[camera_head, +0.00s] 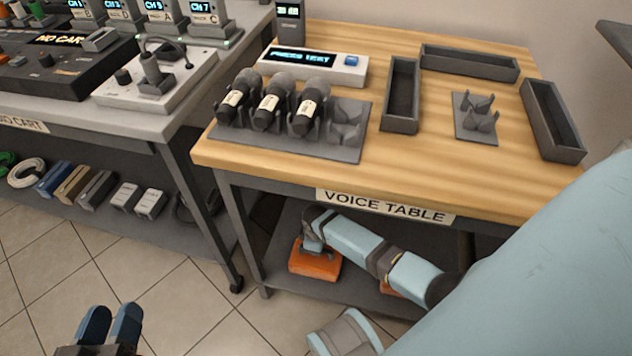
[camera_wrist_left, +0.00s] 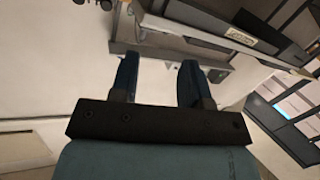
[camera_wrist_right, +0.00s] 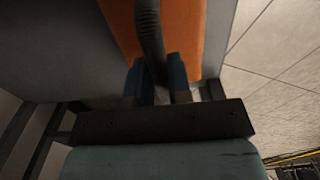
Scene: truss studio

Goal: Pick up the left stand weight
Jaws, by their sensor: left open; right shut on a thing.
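The left stand weight (camera_head: 313,265) is an orange block with a dark handle, at the lower shelf of the voice table. In the right wrist view its orange top (camera_wrist_right: 185,30) and dark curved handle (camera_wrist_right: 149,35) show. My right gripper (camera_wrist_right: 158,75) is shut on that handle; in the head view my right arm mostly hides the gripper. I cannot tell whether the weight touches the shelf. A second orange weight (camera_head: 392,290) is mostly hidden behind my right arm. My left gripper (camera_head: 112,315) is open and empty, low over the floor; its fingers also show in the left wrist view (camera_wrist_left: 157,80).
The voice table (camera_head: 400,165) bears microphones (camera_head: 270,103) in a grey holder, a display box (camera_head: 313,66), dark trays (camera_head: 402,95) and a small cradle (camera_head: 476,117). A table leg (camera_head: 240,235) stands left of the weight. A cart (camera_head: 150,130) stands at left. Tiled floor is clear.

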